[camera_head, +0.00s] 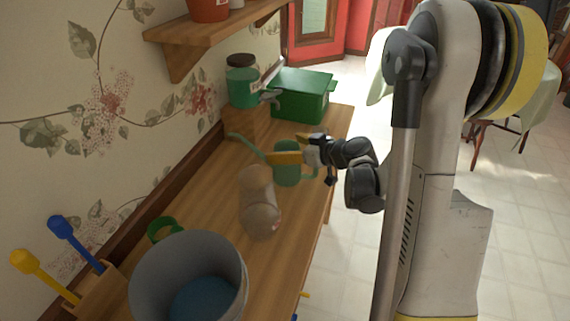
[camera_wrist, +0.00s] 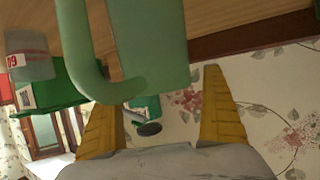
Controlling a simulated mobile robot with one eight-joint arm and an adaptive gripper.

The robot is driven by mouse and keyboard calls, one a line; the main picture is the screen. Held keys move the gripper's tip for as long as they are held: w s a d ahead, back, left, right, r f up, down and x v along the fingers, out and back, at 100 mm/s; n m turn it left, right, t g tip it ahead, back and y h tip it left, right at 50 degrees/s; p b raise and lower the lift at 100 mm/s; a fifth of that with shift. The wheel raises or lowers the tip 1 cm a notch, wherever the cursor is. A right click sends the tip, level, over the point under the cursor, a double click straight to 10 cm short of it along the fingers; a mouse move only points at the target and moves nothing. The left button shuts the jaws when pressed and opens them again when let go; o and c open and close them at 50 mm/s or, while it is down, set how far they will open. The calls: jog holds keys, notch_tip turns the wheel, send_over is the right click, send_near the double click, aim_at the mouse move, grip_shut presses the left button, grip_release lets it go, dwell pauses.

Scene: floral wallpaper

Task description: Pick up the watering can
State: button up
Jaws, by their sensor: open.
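The green watering can (camera_head: 288,172) stands on the wooden counter, its thin spout pointing left toward the wall. My gripper (camera_head: 287,147) is at the can's top, its yellow fingers partly in front of it. In the wrist view the can (camera_wrist: 150,38) fills the upper middle, with its curved handle (camera_wrist: 80,45) hanging down on the left. The gripper's yellow fingers (camera_wrist: 163,86) are spread apart there, the handle's lower bend near the left fingertip. I cannot tell whether they touch. Nothing is held.
A brown translucent jar (camera_head: 258,205) stands just in front of the can. A green box (camera_head: 301,98) and a lidded green jar (camera_head: 242,84) are behind it. A grey bucket (camera_head: 143,262) stands nearer. A wooden shelf (camera_head: 205,32) overhangs the wall side.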

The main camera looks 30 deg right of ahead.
jog(key=c, duration=1.6)
jog(key=shift+o, duration=0.2)
jog(key=shift+r, duration=0.1)
